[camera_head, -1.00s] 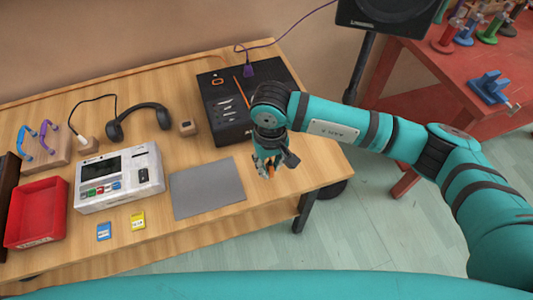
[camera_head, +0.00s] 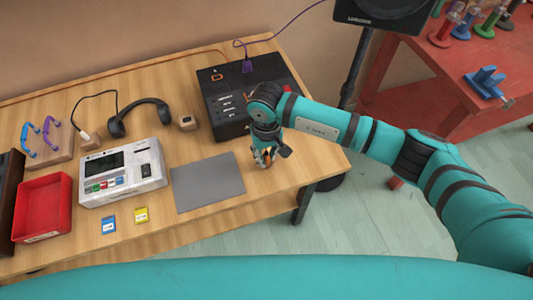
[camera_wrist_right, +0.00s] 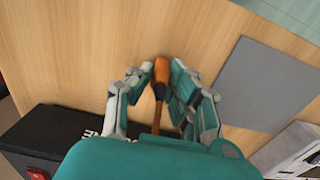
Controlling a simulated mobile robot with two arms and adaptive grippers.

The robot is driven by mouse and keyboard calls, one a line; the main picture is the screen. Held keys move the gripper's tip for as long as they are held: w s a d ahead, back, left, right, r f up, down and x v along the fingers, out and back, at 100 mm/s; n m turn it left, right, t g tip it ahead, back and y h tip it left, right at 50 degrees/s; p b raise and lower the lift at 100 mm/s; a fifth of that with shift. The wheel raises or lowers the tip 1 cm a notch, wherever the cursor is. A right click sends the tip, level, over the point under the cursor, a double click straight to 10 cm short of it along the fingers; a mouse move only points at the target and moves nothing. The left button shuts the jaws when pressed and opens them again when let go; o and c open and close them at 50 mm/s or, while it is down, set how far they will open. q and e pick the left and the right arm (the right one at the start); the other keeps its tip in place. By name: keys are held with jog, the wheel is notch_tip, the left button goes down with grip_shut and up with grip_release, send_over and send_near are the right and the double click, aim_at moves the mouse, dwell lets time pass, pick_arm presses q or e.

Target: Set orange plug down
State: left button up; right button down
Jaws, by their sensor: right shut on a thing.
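The orange plug (camera_wrist_right: 161,70) sits between the fingertips of my right gripper (camera_wrist_right: 154,84) in the right wrist view, with its thin orange cable running back between the fingers. In the head view my right gripper (camera_head: 264,160) points down, low over the wooden table, between the black box and the grey mat. The gripper is shut on the plug, which the fingers mostly hide in the head view. I cannot tell whether the plug touches the table. My left gripper is out of view.
The black box (camera_head: 222,99) with a purple plug (camera_head: 247,66) stands behind the gripper. The grey mat (camera_head: 207,182) lies to its left, with a white device (camera_head: 122,172) beyond. Bare table (camera_head: 290,178) lies to its right, up to the table edge.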

aim_at(267, 154)
jog(key=c, duration=1.2)
grip_release()
jog(key=shift+c, duration=0.2)
jog(key=shift+r+p, duration=0.3)
jog(key=shift+p, duration=0.15)
notch_tip(267, 154, up, 12)
jog(key=b, duration=0.2)
jog(key=shift+f+b, duration=0.15)
jog(key=shift+b, duration=0.25)
